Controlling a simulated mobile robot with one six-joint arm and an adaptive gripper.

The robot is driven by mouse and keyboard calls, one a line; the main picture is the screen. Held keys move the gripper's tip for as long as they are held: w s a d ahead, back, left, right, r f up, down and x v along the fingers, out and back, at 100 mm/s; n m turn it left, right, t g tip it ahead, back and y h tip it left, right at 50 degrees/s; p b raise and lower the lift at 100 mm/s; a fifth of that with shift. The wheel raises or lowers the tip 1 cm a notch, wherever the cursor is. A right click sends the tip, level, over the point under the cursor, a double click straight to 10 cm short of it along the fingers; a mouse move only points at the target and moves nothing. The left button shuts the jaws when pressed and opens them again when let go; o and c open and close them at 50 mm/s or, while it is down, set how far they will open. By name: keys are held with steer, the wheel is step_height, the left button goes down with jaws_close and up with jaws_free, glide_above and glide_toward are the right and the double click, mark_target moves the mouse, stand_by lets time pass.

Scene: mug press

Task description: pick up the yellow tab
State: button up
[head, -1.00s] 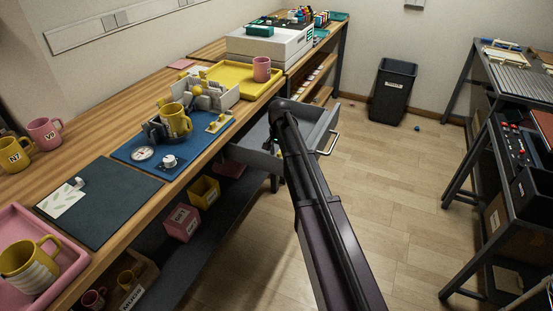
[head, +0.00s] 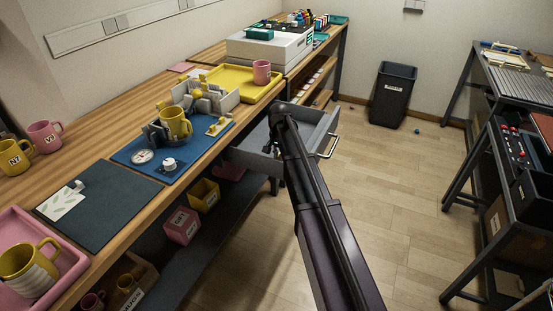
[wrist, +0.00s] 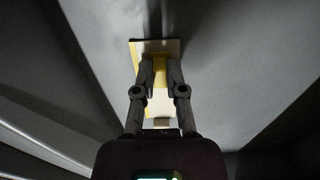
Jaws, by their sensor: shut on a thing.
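In the wrist view, the yellow tab (wrist: 160,70) stands between the two fingers of my gripper (wrist: 160,66), which is shut on it. The tab is on a pale flat piece (wrist: 137,46) with a yellow left edge, over a grey surface. Part of the tab is hidden by the fingers, and I cannot tell if the piece is clear of the surface. In the head view my arm reaches to the open grey drawer (head: 318,130); my gripper is hidden there.
The drawer sticks out from the wooden bench with its handle (head: 328,148) toward the aisle. On the bench are a blue mat (head: 128,152) with a yellow mug (head: 176,122), and a yellow tray (head: 232,72). A black bin (head: 392,95) stands behind. The middle floor is clear.

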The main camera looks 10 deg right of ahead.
steer(key=shift+r, duration=0.15)
step_height(320, 180, up, 10)
steer(key=p, duration=1)
stand_by(0.9)
step_height(320, 180, up, 29)
steer(key=p, duration=2.9)
steer(key=shift+a, duration=0.1)
